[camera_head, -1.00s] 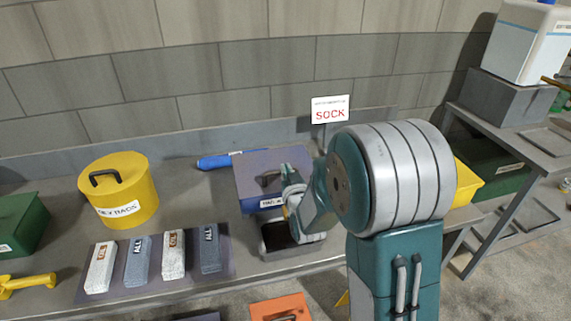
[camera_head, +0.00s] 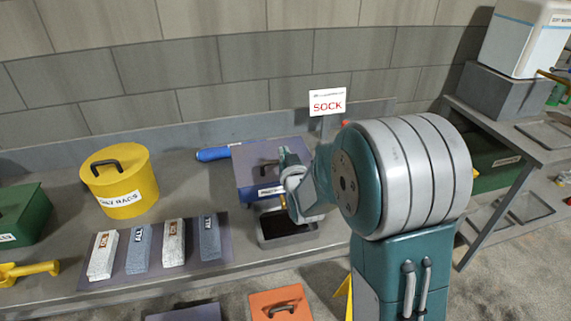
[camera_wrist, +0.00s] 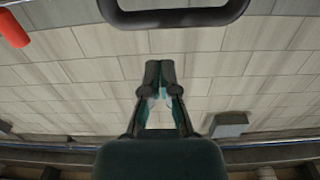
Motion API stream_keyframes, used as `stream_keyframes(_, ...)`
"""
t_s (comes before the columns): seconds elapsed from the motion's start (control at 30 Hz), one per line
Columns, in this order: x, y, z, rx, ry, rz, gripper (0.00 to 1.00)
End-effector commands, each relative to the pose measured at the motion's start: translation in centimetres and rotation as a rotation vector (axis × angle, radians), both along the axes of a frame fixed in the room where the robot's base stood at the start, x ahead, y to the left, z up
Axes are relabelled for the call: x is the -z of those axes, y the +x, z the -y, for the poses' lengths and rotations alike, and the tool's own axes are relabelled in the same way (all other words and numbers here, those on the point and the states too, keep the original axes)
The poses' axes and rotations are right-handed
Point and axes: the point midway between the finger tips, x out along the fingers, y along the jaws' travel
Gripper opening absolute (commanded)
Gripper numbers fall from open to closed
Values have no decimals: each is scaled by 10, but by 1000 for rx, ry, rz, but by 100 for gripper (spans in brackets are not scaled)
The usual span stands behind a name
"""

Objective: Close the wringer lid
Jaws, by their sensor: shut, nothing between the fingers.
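In the head view a blue-purple box with a flat lid (camera_head: 252,168) stands on the bench, which I take to be the wringer. The lid carries a dark handle (camera_head: 268,164), and a label on the front face is partly hidden by my arm. I cannot tell how far the lid is open. My gripper (camera_head: 286,154) is at the right side of the lid, close to the handle; contact cannot be made out. In the wrist view my gripper (camera_wrist: 165,66) has its fingers together and empty. A dark loop handle (camera_wrist: 175,17) crosses the top of that view.
A dark open tray (camera_head: 288,239) stands in front of the box. A blue-handled tool (camera_head: 213,154), a yellow can (camera_head: 136,193) and several labelled blocks (camera_head: 138,250) lie to the left. A SOCK sign (camera_head: 327,103) stands behind my arm.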

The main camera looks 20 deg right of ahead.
Motion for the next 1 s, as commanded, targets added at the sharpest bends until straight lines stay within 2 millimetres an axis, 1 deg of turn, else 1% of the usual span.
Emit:
stream_keyframes(0.03, -3, 0, 0, 0, 0, 3, 0)
stream_keyframes(0.1, 10, -10, 0, 0, 0, 0, 0)
stream_keyframes(0.33, 44, -39, 0, 1, 1, 3, 0)
stream_keyframes(0.53, 64, -57, 0, 1, 1, 9, 0)
stream_keyframes(0.67, 69, -62, -1, 1, 0, 12, 0)
stream_keyframes(0.8, 68, -62, -1, 1, 0, 11, 0)
stream_keyframes(0.87, 65, -62, -1, 1, 0, 0, 0)
stream_keyframes(1.0, 48, -65, -2, 1, -2, -80, 0)
